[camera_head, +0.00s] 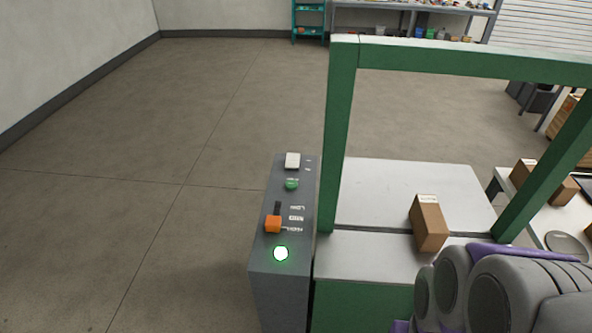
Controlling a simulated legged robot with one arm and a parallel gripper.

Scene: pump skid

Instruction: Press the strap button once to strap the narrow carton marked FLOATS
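A narrow brown carton (429,224) with a white label lies on the white top of the strapping machine (410,190), by the slot under its green arch (341,140). Its label is too small to read. A grey control box (264,240) stands left of the machine. Which one is the strap button cannot be told. My arm shows at lower right; my gripper is not visible.
More brown cartons (563,191) and a grey round dish (567,243) are on a white side table at right. Shelving (415,18) stands at the back wall. The floor left of the control box is clear. The arch's uprights rise beside the box and carton.

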